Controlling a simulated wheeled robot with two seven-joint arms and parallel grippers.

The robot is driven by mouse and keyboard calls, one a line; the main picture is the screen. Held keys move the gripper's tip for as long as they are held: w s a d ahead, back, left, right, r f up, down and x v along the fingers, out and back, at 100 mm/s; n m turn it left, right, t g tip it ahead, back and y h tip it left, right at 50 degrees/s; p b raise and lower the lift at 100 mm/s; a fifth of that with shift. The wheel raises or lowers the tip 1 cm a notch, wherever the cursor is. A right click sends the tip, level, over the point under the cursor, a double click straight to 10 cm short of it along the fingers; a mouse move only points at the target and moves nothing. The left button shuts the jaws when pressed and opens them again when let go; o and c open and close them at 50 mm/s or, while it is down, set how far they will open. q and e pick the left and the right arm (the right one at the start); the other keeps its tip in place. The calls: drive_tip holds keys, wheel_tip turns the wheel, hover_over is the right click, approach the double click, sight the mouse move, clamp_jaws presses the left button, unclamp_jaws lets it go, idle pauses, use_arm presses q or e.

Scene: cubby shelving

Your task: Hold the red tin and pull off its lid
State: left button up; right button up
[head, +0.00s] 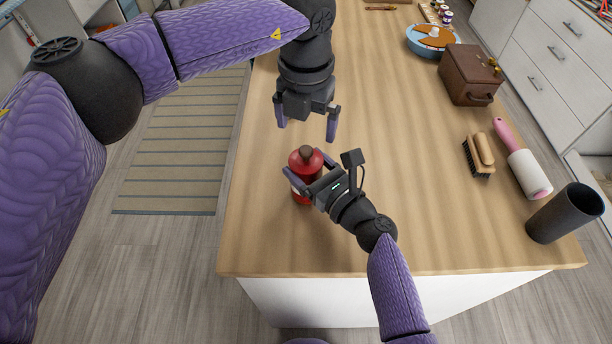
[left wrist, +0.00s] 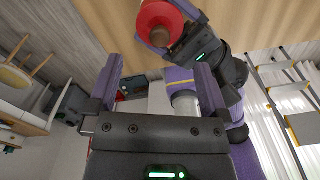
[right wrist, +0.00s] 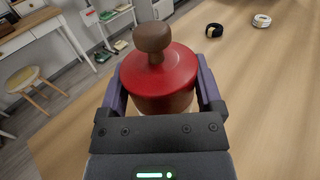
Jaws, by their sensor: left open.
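The red tin (head: 302,196) stands upright on the wooden counter, left of its middle. Its red lid (right wrist: 160,70) has a brown knob (right wrist: 153,37) and sits on the tin. My right gripper (head: 308,170) has its fingers on opposite sides of the tin, just below the lid, and appears shut on it. My left gripper (head: 306,123) is open and empty, above and beyond the tin in the head view. In the left wrist view the tin's lid (left wrist: 163,17) shows at the top, beyond the open fingers.
The wooden counter (head: 400,225) is clear around the tin. To the right are a brush (head: 480,152), a pink-handled lint roller (head: 526,170) and a dark cup (head: 566,213). A brown case (head: 467,76) and a blue dish (head: 432,48) stand farther back.

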sight(306, 149)
clamp_jaws()
use_arm(q)
drive_tip(key=shift+m, duration=0.4)
drive_tip(key=c, duration=0.3)
drive_tip(key=m, duration=0.3)
drive_tip(key=r+m, duration=0.1)
drive_tip(key=m, duration=0.2)
drive_tip(key=shift+s, duration=0.15)
drive_tip(key=m, duration=0.4)
drive_tip(key=shift+s+r+m, duration=0.15)
drive_tip(key=shift+r+m, duration=0.2)
drive_tip(key=shift+m, duration=0.05)
drive_tip(key=m, duration=0.4)
drive_tip(key=shift+s+r+t, duration=0.1)
drive_tip(key=shift+r+t, duration=0.2)
drive_tip(key=shift+r, duration=0.05)
drive_tip(key=m, duration=0.4)
drive_tip(key=shift+s+a+r+m, duration=0.1)
drive_tip(key=shift+r+m, duration=0.2)
drive_tip(key=shift+m, duration=0.1)
drive_tip(key=f+m, duration=0.3)
drive_tip(key=m, duration=0.2)
drive_tip(key=f+m, duration=0.3)
drive_tip(key=m, duration=0.2)
drive_tip(key=w+f+m+t, duration=0.1)
drive_tip(key=f+m, duration=0.2)
drive_tip(key=m, duration=0.1)
drive_tip(key=shift+f+m+h, duration=0.25)
drive_tip(key=shift+m+h, duration=0.05)
drive_tip(key=shift+m, duration=0.1)
